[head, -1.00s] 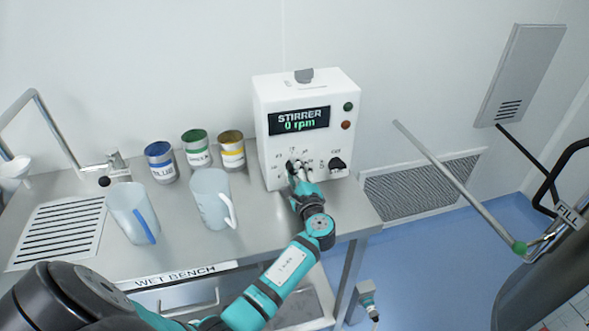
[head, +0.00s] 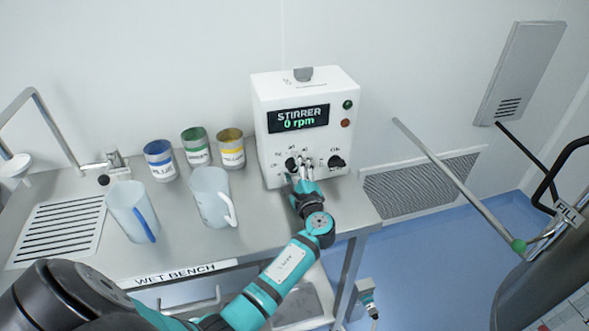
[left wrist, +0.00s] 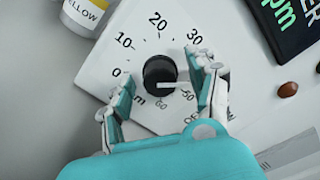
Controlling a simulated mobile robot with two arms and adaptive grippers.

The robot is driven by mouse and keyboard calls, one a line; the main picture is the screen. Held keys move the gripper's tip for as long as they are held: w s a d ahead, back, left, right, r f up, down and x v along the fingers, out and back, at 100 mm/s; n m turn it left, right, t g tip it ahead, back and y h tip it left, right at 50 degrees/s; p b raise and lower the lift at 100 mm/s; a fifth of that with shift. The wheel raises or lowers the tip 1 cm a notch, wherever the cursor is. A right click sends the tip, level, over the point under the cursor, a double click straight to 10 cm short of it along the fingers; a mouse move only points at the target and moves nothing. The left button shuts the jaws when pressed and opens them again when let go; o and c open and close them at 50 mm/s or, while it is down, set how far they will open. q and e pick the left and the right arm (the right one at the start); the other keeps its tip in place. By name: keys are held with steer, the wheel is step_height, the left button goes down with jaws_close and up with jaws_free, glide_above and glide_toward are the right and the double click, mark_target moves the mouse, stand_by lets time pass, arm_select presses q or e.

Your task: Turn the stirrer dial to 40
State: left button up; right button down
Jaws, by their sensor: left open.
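The stirrer box is white, with a display (head: 299,120) reading "STIRRER 0 rpm". Its black stirrer dial (head: 291,163) is at the lower left of the front. In the left wrist view the dial (left wrist: 159,70) sits inside a printed scale; 0, 10, 20, 30, 50 and 60 show, and 40 is hidden behind the right finger. A pale bar on the dial points right, near the 50 side. My left gripper (head: 300,174) is open at the box front. In the left wrist view its fingers (left wrist: 163,74) stand either side of the dial, with visible gaps. My right gripper is not in view.
A second black knob (head: 337,162) is to the right of the dial, below green and red buttons (head: 347,114). Blue, green and yellow labelled cans (head: 231,150) and two jugs (head: 210,197) stand left on the metal bench (head: 190,250). A sink tap (head: 115,160) is further left.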

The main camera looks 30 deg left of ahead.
arm_select(q)
steer(key=v, duration=1.2)
steer(key=shift+f, duration=0.1)
